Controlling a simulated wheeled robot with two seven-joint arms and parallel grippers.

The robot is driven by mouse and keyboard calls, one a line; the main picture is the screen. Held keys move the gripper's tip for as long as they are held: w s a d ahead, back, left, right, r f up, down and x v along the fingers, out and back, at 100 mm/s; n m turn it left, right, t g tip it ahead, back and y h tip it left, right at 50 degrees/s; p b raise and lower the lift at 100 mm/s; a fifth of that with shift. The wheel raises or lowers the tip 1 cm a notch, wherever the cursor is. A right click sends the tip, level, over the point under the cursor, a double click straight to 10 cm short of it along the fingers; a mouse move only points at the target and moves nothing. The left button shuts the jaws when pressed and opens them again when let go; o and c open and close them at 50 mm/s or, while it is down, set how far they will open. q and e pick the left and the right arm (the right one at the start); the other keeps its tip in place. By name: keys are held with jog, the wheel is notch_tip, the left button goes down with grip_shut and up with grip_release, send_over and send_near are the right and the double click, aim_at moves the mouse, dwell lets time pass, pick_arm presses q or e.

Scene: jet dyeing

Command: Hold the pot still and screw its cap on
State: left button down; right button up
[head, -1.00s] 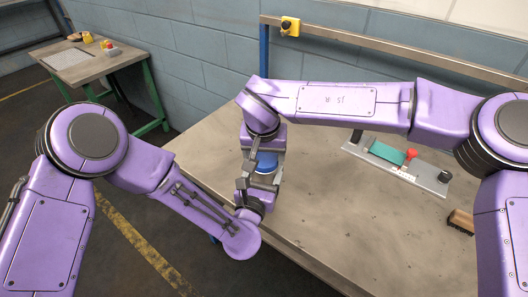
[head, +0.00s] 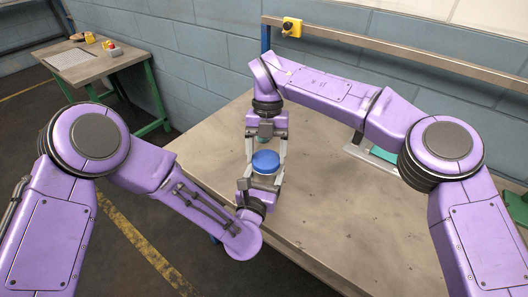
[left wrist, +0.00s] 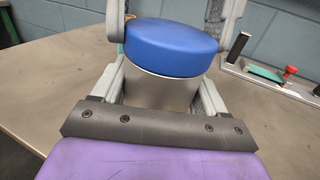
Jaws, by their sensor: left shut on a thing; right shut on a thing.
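The pot is a pale metal cylinder (left wrist: 160,90), upright, and it also shows in the head view (head: 264,180). My left gripper (head: 261,184) is shut on the pot's sides, one finger on each side. The blue cap (left wrist: 170,47) sits on top of the pot and shows as a blue disc in the head view (head: 265,160). My right gripper (head: 266,154) comes from above and is shut on the cap, a finger on either side. The thread is hidden, so how tightly the cap is seated cannot be told.
A metal fixture with a green block and red knob (left wrist: 290,70) stands on the worktable (head: 330,215), partly behind my right arm in the head view. A yellow button box (head: 291,27) is by the back rail. A side table (head: 80,65) stands far left.

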jog(key=o, duration=1.1)
jog(key=shift+r, duration=0.1)
notch_tip(320, 180, up, 4)
jog(key=shift+r, duration=0.15)
jog(key=shift+c, duration=0.3)
